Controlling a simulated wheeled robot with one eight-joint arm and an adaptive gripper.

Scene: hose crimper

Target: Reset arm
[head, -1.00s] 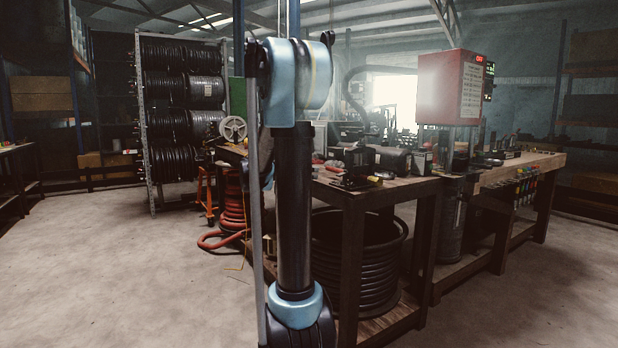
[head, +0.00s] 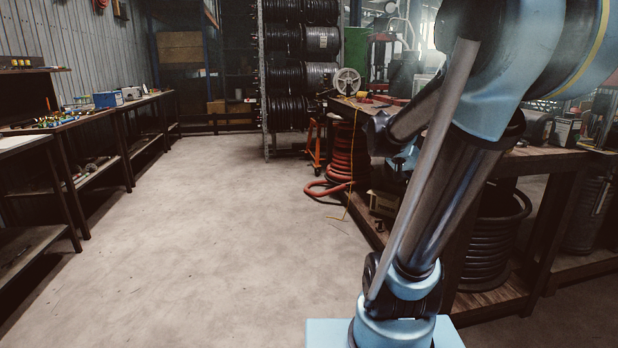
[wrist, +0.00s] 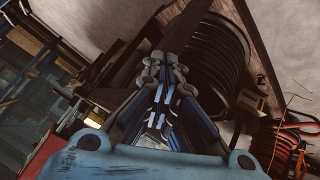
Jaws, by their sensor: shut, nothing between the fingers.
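My gripper (wrist: 165,88) shows in the middle of the wrist view. Its fingers are together with nothing between them. It points towards the workbench and the coiled black hose (wrist: 228,55) on the bench's lower shelf. I cannot tell the exact distance between them. In the head view my arm fills the right side, folded in front of the workbench (head: 540,160). My gripper is not clearly visible there.
Red hose (head: 342,160) lies coiled on the floor beside the workbench. A rack of black hose reels (head: 300,70) stands behind. Side benches (head: 110,115) line the left wall. The concrete floor (head: 220,220) between is clear.

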